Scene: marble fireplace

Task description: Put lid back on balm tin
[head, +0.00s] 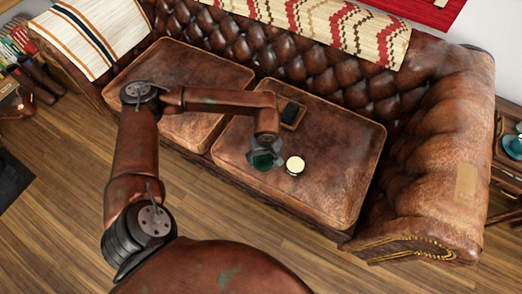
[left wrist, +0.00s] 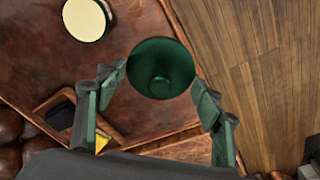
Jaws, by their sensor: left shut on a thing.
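The balm tin (head: 295,165) sits open on the right seat cushion of the leather sofa, its round cream face showing. It also shows at the top left of the left wrist view (left wrist: 87,18), with a thin dark green rim. My left gripper (head: 264,151) is over the same cushion, just left of the tin. It is shut on the round dark green lid (left wrist: 161,68), which sits between the fingertips in the left wrist view. The lid (head: 263,162) appears beside the tin, apart from it. Its height above the cushion is hard to tell. My right gripper is not in view.
A small brown tray (head: 292,115) with a dark flat object (head: 290,110) lies on the cushion behind the gripper. The cushion (head: 335,185) right of the tin is clear. The sofa's backrest and right arm (head: 440,165) rise around it. Wooden floor lies in front.

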